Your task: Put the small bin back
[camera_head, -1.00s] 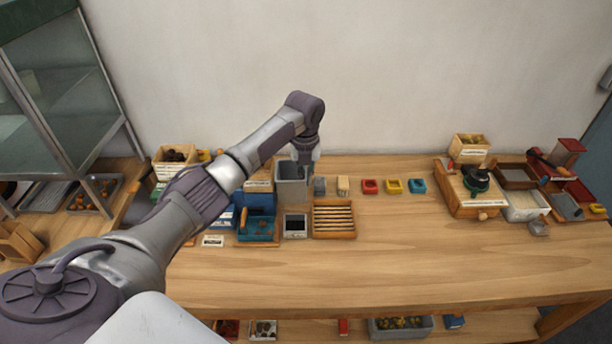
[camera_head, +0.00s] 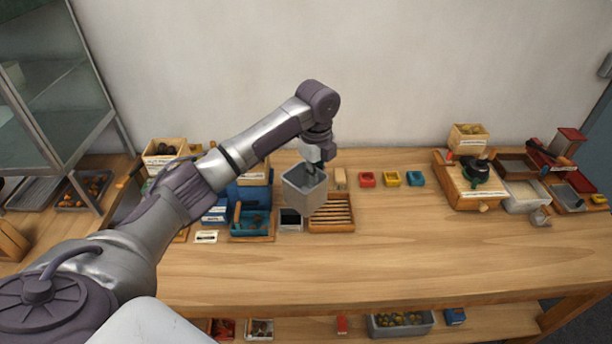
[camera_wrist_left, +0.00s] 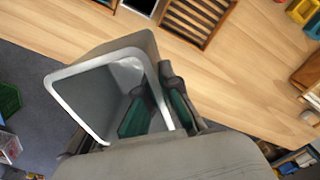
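The small bin (camera_head: 304,198) is a grey, square-mouthed box with a lighter rim. In the head view it hangs tilted above the table, in front of the slatted wooden tray (camera_head: 332,213) and the dark-topped scale-like box (camera_head: 290,220). My left gripper (camera_head: 313,165) is shut on its rim. In the left wrist view the bin (camera_wrist_left: 95,95) shows its open mouth, with one green-padded finger inside the wall and one outside (camera_wrist_left: 160,108). I see no contents, though part of the inside is hidden. My right gripper is not in view.
A blue tray (camera_head: 250,224) stands left of the bin. Red (camera_head: 367,180), yellow (camera_head: 392,179) and blue (camera_head: 415,179) small boxes line the back. A wooden grinder-like box (camera_head: 468,190) stands further right. The table's front middle (camera_head: 400,260) is clear.

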